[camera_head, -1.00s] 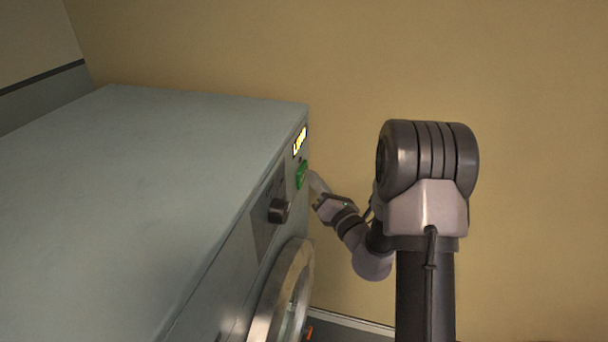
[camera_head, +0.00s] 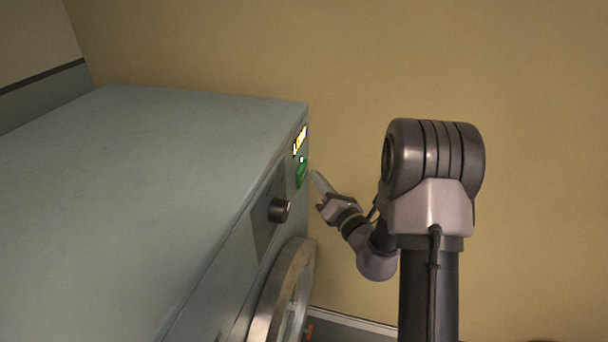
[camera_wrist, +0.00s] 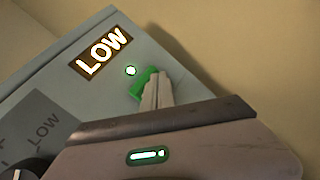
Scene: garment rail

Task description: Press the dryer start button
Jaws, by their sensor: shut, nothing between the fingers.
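The green start button (camera_head: 301,176) is on the dryer's (camera_head: 200,170) front panel, near its top far corner. In the wrist view the button (camera_wrist: 141,86) is partly hidden behind my fingers. My gripper (camera_head: 317,179) is shut and empty, its tips just off the button's face in the head view, with a narrow gap. In the wrist view my fingertips (camera_wrist: 158,80) overlap the button. A small indicator light (camera_wrist: 130,71) beside the button glows green-white. The lit display (camera_wrist: 101,52) above it reads LOW.
A dark knob (camera_head: 279,210) sticks out of the panel nearer the camera, with the round door (camera_head: 283,295) below it. The tan wall (camera_head: 530,80) stands behind the dryer. The space right of the dryer front holds my arm.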

